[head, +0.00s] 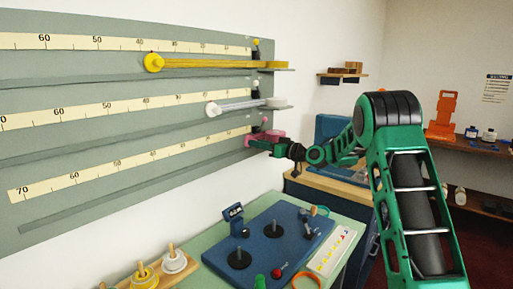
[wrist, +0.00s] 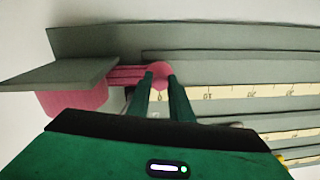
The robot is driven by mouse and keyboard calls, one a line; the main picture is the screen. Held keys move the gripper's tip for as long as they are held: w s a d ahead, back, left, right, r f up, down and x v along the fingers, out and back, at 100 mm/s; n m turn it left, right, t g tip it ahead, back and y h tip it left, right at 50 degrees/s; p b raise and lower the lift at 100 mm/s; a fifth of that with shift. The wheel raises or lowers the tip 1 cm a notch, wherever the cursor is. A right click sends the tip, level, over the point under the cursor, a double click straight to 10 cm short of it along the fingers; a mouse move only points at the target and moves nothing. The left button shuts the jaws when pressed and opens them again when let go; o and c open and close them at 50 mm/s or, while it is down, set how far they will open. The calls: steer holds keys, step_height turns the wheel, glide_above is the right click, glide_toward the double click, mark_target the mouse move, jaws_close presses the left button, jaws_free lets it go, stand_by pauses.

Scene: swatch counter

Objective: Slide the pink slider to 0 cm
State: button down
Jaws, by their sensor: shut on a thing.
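The pink slider (head: 274,134) is at the right end of the lowest scale on the grey-green board, its knob near the scale's end. In the wrist view its round pink knob (wrist: 159,71) is between my fingertips, beside the 0 mark, with 10 further right. My gripper (head: 256,144) is shut on this knob; its two green fingers (wrist: 160,77) also show in the wrist view. A pink rod joins the knob to a pink block (wrist: 75,103) by the end plate. My fingers hide part of the knob and scale.
Above are a yellow slider (head: 205,64) near 40 and a white slider (head: 245,106), each on its own scale. A grey end plate (wrist: 60,74) lies close to my gripper. Below, a green counter (head: 338,228) holds a blue board (head: 270,243) and small items.

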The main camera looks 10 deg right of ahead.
steer(key=c, duration=1.6)
jaws_free()
steer(key=shift+w+d, duration=0.25)
steer(key=shift+d, duration=0.2)
steer(key=shift+s+a, duration=0.1)
steer(key=shift+a, duration=0.05)
steer(key=v, duration=1)
steer(key=shift+s+d, duration=0.25)
steer(key=shift+d, duration=0.05)
